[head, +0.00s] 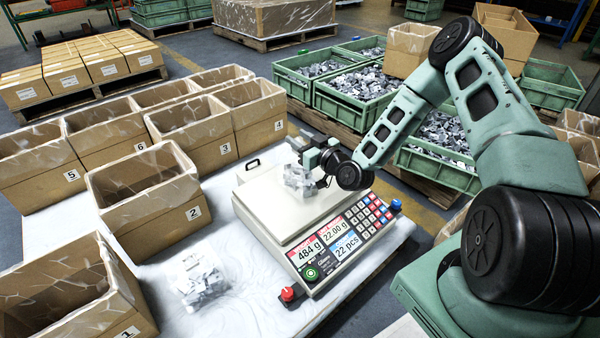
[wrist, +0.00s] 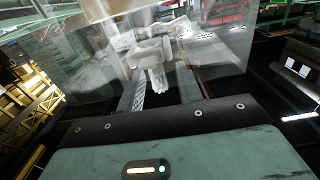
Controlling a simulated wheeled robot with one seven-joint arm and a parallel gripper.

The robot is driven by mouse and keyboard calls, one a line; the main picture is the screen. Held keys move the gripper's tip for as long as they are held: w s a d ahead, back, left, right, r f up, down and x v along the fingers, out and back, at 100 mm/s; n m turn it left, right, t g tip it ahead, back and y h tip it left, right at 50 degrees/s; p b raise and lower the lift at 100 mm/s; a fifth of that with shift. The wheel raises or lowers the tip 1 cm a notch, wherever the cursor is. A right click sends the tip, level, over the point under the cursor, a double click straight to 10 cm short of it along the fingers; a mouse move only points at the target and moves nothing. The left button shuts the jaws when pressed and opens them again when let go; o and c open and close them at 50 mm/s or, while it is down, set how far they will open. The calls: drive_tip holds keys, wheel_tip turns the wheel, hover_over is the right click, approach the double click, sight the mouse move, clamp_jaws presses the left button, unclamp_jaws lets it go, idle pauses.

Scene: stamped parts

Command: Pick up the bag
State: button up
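A clear bag of grey metal parts (head: 298,178) rests on the plate of the counting scale (head: 270,207). My gripper (head: 312,165) is level and low over the scale, right at the bag's back right side. In the wrist view the clear bag (wrist: 150,45) fills the space ahead, with pale parts inside. My two fingers (wrist: 162,92) stand apart with part of the bag between them; a firm hold does not show. The scale display reads 484 g, 22.00 g and 22 pcs. A second clear bag of parts (head: 202,278) lies on the white table.
Open numbered cartons, including carton 2 (head: 145,195) and carton 1 (head: 75,300), stand left of the scale. Green crates of parts (head: 330,95) stand behind it. A red knob (head: 288,294) sits at the scale's front. The white table (head: 235,315) is clear near the front.

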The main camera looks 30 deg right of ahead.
clamp_jaws()
idle(1.4)
